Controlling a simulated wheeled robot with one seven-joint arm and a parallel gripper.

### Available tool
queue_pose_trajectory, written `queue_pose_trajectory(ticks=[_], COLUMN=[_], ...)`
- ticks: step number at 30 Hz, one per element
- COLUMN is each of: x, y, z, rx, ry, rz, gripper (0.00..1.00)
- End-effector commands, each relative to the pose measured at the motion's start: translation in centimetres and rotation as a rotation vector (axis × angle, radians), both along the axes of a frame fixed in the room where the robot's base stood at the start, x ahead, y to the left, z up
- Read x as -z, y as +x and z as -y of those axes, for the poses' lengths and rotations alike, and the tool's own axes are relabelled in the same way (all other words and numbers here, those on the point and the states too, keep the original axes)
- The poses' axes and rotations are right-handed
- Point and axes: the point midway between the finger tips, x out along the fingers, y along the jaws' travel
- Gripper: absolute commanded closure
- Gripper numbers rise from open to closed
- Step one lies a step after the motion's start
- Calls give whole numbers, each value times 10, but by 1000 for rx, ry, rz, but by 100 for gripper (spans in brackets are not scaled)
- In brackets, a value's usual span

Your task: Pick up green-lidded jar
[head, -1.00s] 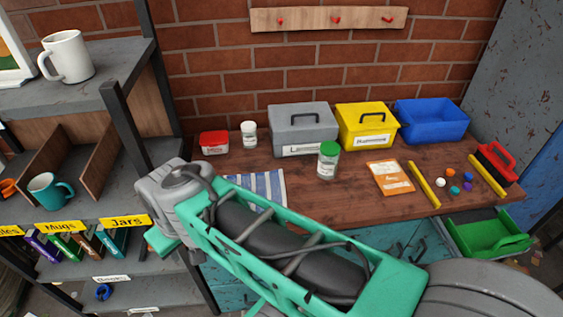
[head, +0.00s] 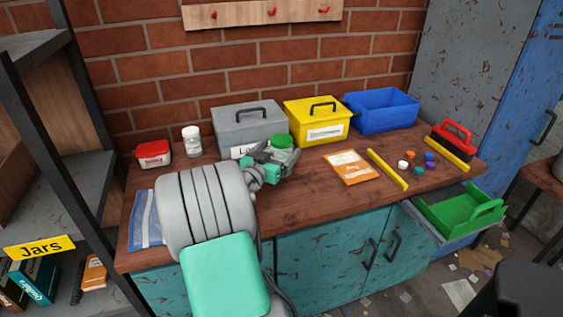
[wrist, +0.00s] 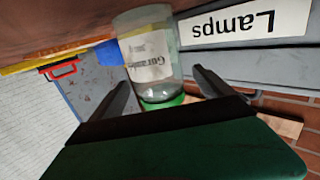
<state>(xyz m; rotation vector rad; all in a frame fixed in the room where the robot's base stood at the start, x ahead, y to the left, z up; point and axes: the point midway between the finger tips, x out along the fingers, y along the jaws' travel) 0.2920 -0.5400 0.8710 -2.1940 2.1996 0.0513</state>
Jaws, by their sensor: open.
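The green-lidded jar (head: 282,150) stands on the wooden workbench, in front of the grey box, partly hidden behind my gripper in the head view. In the wrist view the jar (wrist: 150,58) is clear with a white label, its green lid toward my gripper. My gripper (head: 284,166) is at the jar. In the wrist view its two open fingers (wrist: 162,88) lie on either side of the lid end of the jar. I cannot tell whether either finger touches it.
The grey box (head: 232,119) labelled Lamps stands close behind the jar. A yellow box (head: 335,133) and a blue bin (head: 385,115) stand to its right. A white-lidded jar (head: 192,142) and a red-lidded tub (head: 153,154) are at the left. An orange packet (head: 350,167) lies right of the jar.

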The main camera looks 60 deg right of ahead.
Motion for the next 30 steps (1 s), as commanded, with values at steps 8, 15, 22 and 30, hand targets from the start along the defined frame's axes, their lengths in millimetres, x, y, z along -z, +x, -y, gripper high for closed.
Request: queue_pose_trajectory(ticks=[8,15,22,30], x=[0,1,1,1], y=[-3,-2,-2,-2], z=[45,49,48,48], rx=[1,-2,-2,-2], ry=[2,2,2,3], rz=[-1,-1,-1,-1], gripper=[10,10,28,50])
